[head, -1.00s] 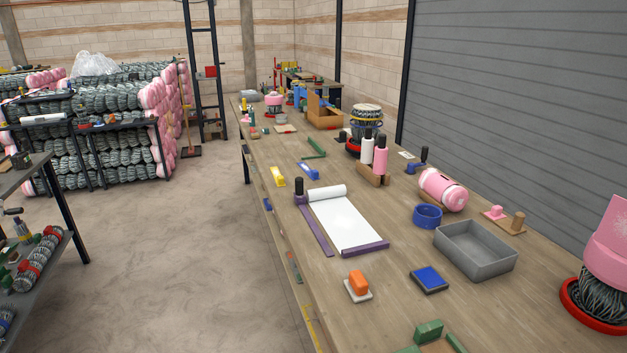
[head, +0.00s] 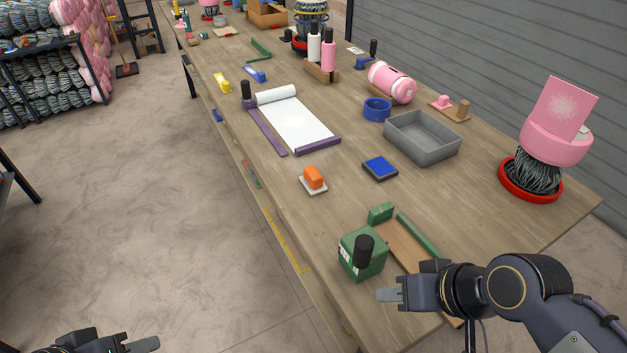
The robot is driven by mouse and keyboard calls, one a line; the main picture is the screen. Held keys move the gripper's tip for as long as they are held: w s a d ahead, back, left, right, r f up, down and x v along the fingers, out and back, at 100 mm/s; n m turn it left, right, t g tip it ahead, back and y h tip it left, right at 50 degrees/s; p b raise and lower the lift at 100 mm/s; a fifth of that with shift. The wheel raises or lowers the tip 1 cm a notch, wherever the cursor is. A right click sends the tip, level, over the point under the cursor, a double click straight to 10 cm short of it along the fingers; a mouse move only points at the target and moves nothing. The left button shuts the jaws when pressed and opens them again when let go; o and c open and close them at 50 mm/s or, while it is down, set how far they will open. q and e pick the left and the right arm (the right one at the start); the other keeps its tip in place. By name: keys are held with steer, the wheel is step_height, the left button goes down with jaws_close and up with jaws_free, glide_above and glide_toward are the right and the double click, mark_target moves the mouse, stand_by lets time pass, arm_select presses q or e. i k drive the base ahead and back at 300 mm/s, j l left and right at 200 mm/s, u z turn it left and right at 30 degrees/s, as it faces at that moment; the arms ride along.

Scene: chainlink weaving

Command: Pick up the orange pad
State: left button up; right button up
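The orange pad (head: 313,176) sits on a small white base on the wooden table, left of the blue pad (head: 380,168). Nothing touches it. My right gripper (head: 386,295) is at the lower right, nearer to me than the pad and apart from it, beside a green block with a black knob. It holds nothing that I can see; its finger gap does not show. My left gripper (head: 146,344) shows only in part at the bottom left, over the floor and off the table. Whether it is open cannot be told.
The green block (head: 362,256) with its black knob and a green-edged wooden fixture (head: 405,246) stand between my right gripper and the pad. A grey tray (head: 422,138), blue ring (head: 377,109) and white sheet (head: 293,122) lie farther back. Table around the pad is clear.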

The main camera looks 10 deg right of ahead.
mark_target(312, 179)
steer(key=i+j+z, duration=0.15)
steer(key=j+z, duration=0.15)
steer(key=i+j+z, duration=0.15)
steer(key=j+z, duration=0.15)
steer(key=j, duration=0.15)
steer(key=i+j+z, duration=0.1)
steer(key=j, duration=0.25)
steer(key=i+u, duration=0.1)
steer(key=u, duration=0.35)
